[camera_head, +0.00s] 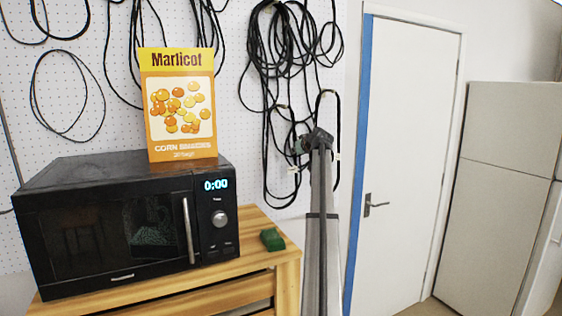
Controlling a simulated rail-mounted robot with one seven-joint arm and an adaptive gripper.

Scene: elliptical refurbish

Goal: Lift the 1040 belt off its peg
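Many thin black belts and loops hang on the white pegboard. A dense bunch (262,60) hangs right of the box. A narrow black loop (338,112) hangs at the pegboard's right end. Two small white tags show low among these loops, one (335,156) by the narrow loop and one (294,170) to its left. Their print is too small to read, so I cannot tell which belt is the 1040. A grey post with a dark head hides part of the lower loops. I cannot make out my gripper or its fingers.
The grey post (322,230) rises in front of the pegboard. A black microwave (110,230) stands on a wooden table (255,258), with a yellow box (180,105) on top and a green block (272,239) beside it. A white door (405,150) and pale cabinet (500,190) stand at right.

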